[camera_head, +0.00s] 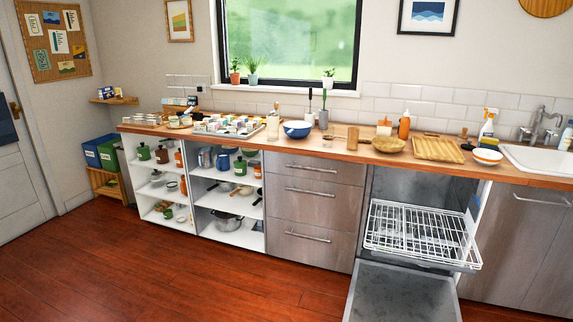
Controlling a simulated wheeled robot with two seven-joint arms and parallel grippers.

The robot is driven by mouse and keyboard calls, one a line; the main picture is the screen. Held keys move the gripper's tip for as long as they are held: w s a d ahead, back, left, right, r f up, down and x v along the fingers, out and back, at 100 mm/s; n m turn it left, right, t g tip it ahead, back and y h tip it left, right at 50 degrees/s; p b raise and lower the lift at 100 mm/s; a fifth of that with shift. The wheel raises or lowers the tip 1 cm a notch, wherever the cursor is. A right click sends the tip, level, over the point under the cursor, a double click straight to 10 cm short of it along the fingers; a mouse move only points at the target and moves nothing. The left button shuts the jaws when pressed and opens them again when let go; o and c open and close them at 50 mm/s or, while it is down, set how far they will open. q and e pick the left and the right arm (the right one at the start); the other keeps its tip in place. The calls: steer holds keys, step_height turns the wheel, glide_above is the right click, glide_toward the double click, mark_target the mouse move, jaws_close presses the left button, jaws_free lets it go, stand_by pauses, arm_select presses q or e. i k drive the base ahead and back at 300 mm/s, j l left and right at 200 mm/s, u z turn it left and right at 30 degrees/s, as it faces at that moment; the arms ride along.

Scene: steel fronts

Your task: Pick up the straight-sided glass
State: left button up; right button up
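A small pale, see-through shape (327,142) stands near the front edge of the wooden counter (225,138), right of the blue bowl (298,130). It looks like a glass, but it is too small to tell whether its sides are straight. A brown cylinder (353,136) stands just to its right. Neither of my grippers is in view.
The dishwasher stands open, its door (401,294) down and its white rack (422,234) pulled out. A woven bowl (388,145), a cutting board (437,149) and a crowded tray (213,130) occupy the counter. The red-brown floor (150,275) is clear at left.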

mark_target(353, 134)
steer(key=i+j+z, duration=0.1)
steer(key=i+z, duration=0.3)
steer(key=i+j+z, duration=0.15)
steer(key=i+z, duration=0.25)
steer(key=i+j+z, duration=0.2)
steer(key=z, duration=0.15)
steer(key=i+j+z, duration=0.25)
steer(key=j+z, duration=0.15)
